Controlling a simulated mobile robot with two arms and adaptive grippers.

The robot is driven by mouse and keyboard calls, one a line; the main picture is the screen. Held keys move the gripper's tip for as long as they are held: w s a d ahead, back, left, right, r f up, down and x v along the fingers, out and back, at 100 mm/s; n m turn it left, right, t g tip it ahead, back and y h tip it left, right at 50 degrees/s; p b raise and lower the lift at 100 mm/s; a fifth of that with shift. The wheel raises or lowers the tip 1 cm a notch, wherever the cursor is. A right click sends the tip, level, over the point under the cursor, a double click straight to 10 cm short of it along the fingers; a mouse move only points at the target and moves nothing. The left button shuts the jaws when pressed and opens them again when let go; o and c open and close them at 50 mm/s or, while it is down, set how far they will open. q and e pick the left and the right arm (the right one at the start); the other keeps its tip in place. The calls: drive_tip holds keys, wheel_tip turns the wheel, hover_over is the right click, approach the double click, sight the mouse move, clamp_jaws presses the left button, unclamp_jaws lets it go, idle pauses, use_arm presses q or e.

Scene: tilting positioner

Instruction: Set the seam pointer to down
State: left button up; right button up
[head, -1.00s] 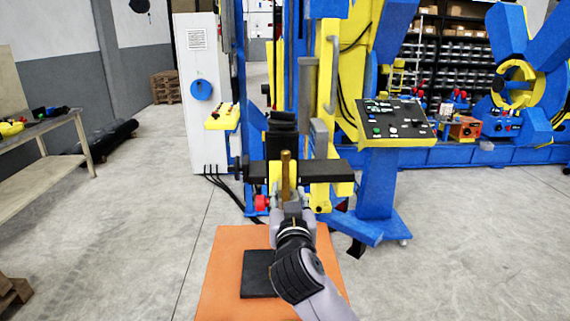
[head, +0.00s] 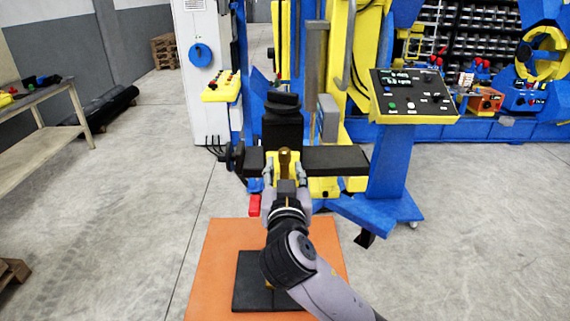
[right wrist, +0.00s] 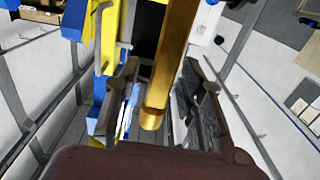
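A brass-coloured rod (head: 285,161), which I take to be the seam pointer, stands in front of the black crossbar of the blue and yellow positioner. It looks short and foreshortened in the head view. My right gripper (head: 285,172) is at the rod, with one finger on each side. In the right wrist view the rod (right wrist: 167,65) runs down between the two spread fingers (right wrist: 160,92), its rounded end close to the palm. Gaps show beside it, so the gripper looks open around it. The rod's base is hidden. My left gripper is not in view.
A control panel (head: 414,96) stands at the right and a white cabinet (head: 205,112) at the left. An orange mat (head: 215,270) covers the floor below.

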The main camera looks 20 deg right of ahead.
drive_tip(key=shift+s+a+r, duration=0.1)
drive_tip(key=shift+s, duration=0.15)
drive_tip(key=shift+w, duration=0.1)
clamp_jaws()
idle(0.6)
